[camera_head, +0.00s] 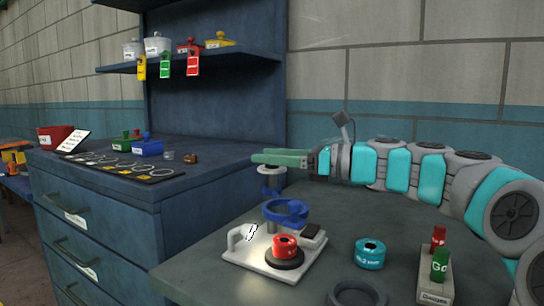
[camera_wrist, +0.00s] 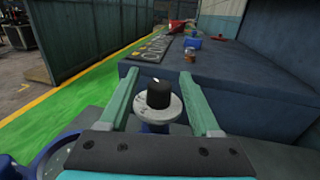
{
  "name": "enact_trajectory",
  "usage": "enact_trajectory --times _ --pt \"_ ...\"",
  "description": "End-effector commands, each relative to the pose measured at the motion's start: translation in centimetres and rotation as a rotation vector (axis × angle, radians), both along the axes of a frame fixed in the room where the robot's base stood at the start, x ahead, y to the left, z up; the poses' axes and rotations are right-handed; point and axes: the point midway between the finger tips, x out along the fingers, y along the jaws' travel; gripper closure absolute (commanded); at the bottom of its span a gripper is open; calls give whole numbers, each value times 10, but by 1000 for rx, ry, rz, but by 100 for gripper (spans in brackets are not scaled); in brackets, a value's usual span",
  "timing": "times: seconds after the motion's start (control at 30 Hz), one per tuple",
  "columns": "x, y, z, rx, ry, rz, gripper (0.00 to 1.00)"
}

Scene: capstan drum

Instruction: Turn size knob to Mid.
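A black knob (camera_wrist: 158,95) with a small white mark on top sits on a round pale dial plate (camera_wrist: 150,110); no lettering on it can be read. It appears to be the size knob. In the head view the pale plate (camera_head: 271,172) tops a post at the back of the bench, and the knob is hidden by the fingers. My gripper (camera_wrist: 162,87) is open, with one green finger on either side of the knob and a gap on both sides. In the head view my gripper (camera_head: 262,157) points left, just above the plate.
A white base (camera_head: 260,258) carries a blue ring (camera_head: 285,211) and a red knob (camera_head: 285,246). A teal cylinder (camera_head: 370,253) and a stand with red and green "Go" parts (camera_head: 439,265) are at right. A blue cabinet (camera_head: 110,215) stands left.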

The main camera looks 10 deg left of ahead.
Motion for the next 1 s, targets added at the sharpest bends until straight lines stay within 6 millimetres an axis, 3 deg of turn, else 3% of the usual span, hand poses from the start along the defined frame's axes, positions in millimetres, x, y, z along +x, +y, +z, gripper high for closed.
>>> enact_trajectory --times 0.07,0.53,1.0 --pt "0 0 0 0 0 0 46" --pt "0 0 0 0 0 0 98" --pt "1 1 0 3 4 43 100"
